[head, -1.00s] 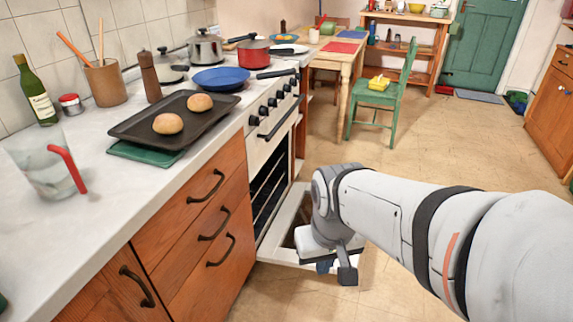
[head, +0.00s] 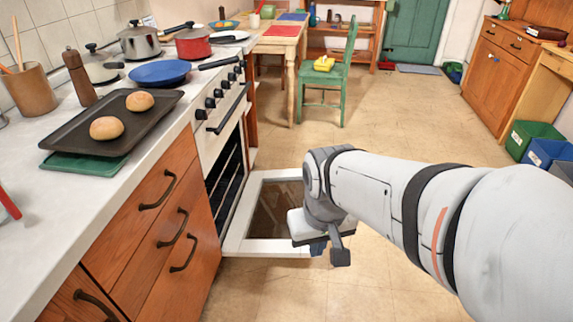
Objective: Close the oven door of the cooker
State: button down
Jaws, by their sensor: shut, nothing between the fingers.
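The white cooker (head: 213,140) stands in the counter row on the left, with black knobs and a dark handle on its front. Its oven door (head: 234,240) is folded down and open, lying about level, with a dark glass panel in a white frame. The dark oven opening with racks (head: 225,175) shows behind it. My gripper (head: 329,252) is at the door's outer right edge, pointing down. It is shut and empty. I cannot tell whether it touches the door, as my wrist covers that corner.
A tray with two buns (head: 115,122) lies on the counter, left of a blue pan (head: 160,73) and a red pot (head: 193,42). A green chair (head: 340,75) stands beyond. The tiled floor (head: 420,130) right of the cooker is clear. Bins (head: 530,140) stand at far right.

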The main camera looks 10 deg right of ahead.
aim_at(258, 228)
jog(key=z, duration=0.05)
jog(key=i, duration=0.45)
jog(key=z, duration=0.65)
